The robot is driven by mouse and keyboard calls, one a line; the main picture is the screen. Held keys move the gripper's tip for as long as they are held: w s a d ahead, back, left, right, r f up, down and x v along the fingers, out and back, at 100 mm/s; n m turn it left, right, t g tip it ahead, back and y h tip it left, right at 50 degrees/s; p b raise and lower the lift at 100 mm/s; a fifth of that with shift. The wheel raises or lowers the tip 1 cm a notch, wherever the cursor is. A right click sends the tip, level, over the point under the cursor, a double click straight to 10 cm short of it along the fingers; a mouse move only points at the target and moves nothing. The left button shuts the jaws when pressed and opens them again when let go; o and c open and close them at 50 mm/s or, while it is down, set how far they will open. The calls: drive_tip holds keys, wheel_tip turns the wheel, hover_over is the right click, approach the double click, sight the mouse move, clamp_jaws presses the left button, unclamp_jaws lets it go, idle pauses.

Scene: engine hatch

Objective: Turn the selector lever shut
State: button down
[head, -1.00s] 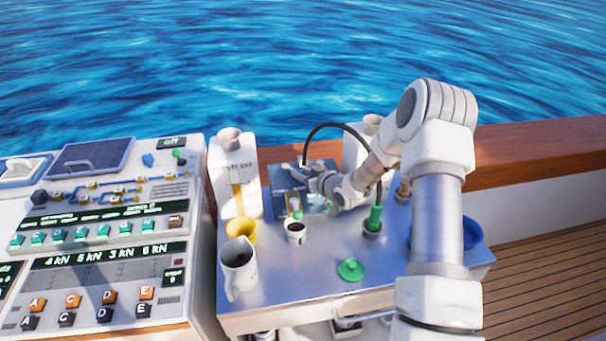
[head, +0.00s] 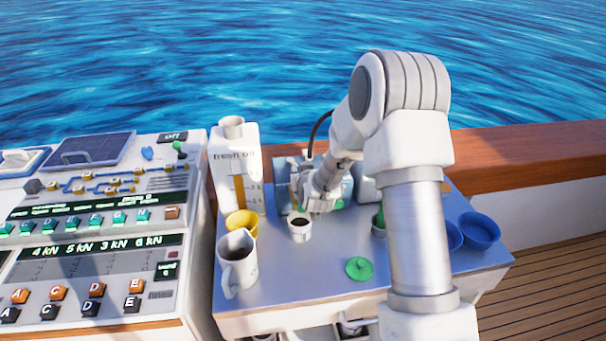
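My gripper (head: 305,190) is at the front of a blue-grey box (head: 284,165) at the back of the metal table. My wrist and arm cover much of the box. I cannot make out a selector lever there; it may be hidden behind the gripper. The fingers are small and partly hidden, so I cannot tell whether they are open or shut, or touch anything. A small green-knobbed lever (head: 180,150) stands upright on the console at the left, below a sign reading "off", well apart from my gripper.
On the metal table (head: 300,285) are a fresh oil jug (head: 222,165), a yellow funnel (head: 241,223), a grey pitcher (head: 238,265), a small dark-filled cup (head: 300,228) and a green cap (head: 359,268). Blue bowls (head: 480,230) stand at the right. The front middle is clear.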

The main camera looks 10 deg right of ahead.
drive_tip(key=shift+r, duration=0.1)
drive_tip(key=c, duration=0.6)
unclamp_jaws()
drive_tip(key=v, duration=1.7)
drive_tip(key=shift+s, duration=0.15)
